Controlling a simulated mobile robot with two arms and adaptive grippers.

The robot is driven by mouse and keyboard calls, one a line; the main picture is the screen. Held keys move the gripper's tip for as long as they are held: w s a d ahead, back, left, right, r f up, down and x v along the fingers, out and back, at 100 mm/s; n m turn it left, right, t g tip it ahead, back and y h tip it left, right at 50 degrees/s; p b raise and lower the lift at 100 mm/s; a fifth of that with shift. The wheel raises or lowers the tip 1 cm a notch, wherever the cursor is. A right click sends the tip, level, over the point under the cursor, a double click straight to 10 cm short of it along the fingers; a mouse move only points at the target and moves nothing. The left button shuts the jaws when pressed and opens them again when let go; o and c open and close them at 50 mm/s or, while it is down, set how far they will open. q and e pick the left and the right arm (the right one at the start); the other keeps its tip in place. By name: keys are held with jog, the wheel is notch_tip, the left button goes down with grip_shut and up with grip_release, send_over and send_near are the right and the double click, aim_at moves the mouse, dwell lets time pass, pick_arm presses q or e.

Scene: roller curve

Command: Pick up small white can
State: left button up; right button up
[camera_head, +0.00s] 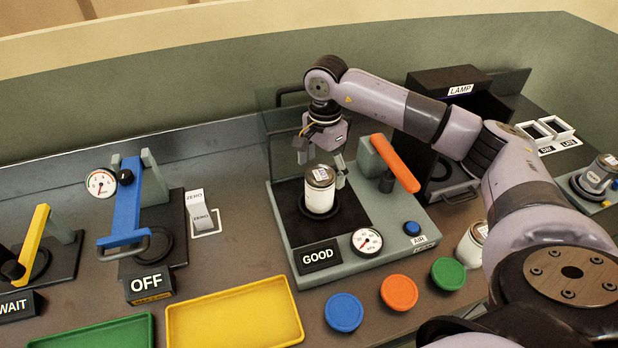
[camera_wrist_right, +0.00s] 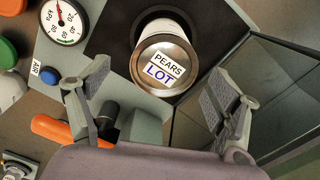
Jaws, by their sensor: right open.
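A small white can (camera_head: 319,198) with a metal lid stands upright on the dark plate of the grey "GOOD" station (camera_head: 345,262). Contact with the can cannot be made out. My left gripper is not in view.
An orange lever (camera_head: 394,163), a gauge (camera_head: 367,241) and a clear panel flank the can. Another white can (camera_head: 470,246) is partly hidden by my right arm. Blue, orange and green discs (camera_head: 399,292) and a yellow tray (camera_head: 235,316) lie in front.

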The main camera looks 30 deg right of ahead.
aim_at(322, 175)
jog(key=shift+w+f, duration=0.1)
jog(key=shift+w, duration=0.2)
jog(key=shift+f, duration=0.2)
jog(key=shift+s+f+p, duration=0.3)
jog(key=shift+f+p, duration=0.4)
jog(key=shift+a+f+p, duration=0.1)
jog(key=shift+f+p, duration=0.75)
jog(key=shift+p, duration=0.05)
notch_tip(322, 175, down, 3)
jog(key=shift+w+f+p, duration=0.15)
jog(key=shift+p, duration=0.45)
jog(key=shift+f, duration=0.15)
jog(key=c, duration=1.6)
jog(key=shift+c, duration=0.8)
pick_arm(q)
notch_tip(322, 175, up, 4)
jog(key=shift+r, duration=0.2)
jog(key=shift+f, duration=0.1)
pick_arm(e)
jog(key=shift+r, duration=0.2)
